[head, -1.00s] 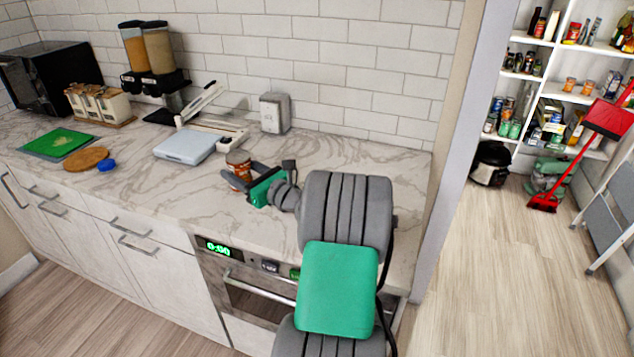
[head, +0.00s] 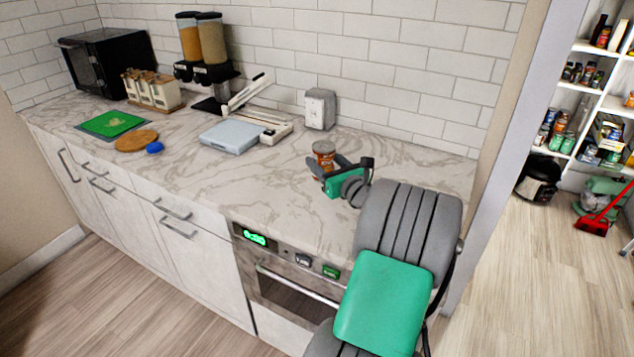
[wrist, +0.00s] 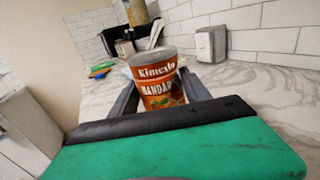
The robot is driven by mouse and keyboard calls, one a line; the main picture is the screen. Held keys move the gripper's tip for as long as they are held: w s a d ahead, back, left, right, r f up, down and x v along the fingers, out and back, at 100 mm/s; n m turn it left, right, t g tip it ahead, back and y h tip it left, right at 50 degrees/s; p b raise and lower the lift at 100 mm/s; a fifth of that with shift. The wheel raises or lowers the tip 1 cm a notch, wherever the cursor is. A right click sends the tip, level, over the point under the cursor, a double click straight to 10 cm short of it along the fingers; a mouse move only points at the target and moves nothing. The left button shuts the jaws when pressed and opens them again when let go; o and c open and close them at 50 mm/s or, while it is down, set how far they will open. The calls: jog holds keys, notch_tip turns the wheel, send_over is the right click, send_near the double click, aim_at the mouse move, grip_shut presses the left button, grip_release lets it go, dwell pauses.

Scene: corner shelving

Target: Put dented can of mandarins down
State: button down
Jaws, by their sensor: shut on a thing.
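The can of mandarins (head: 324,152) is orange-brown with a pale top. In the wrist view the can (wrist: 157,84) shows its label reading "Kimeslo MANDAR...", and it looks upright. My gripper (head: 325,164) is shut on the can, with one finger on each side of it. In the wrist view the fingers (wrist: 158,95) flank the can. The can is over the marble countertop (head: 250,190), right of its middle. I cannot tell whether its base touches the counter. The can's lower part is partly hidden by my gripper.
A kitchen scale (head: 231,138) and a white slicer-like tool (head: 262,121) lie left of the can. A grey metal box (head: 320,108) stands behind it by the wall. The counter's front middle is clear.

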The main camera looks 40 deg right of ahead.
aim_at(315, 179)
jog(key=a+f, duration=0.1)
jog(key=f, duration=0.3)
jog(key=w+a+f, duration=0.1)
jog(key=shift+a+f, duration=0.35)
jog(key=shift+f, duration=0.05)
jog(key=shift+s+f, duration=0.1)
jog(key=shift+f, duration=0.2)
jog(key=c, duration=0.5)
grip_release()
jog(key=b+v, duration=0.1)
jog(key=v, duration=1.1)
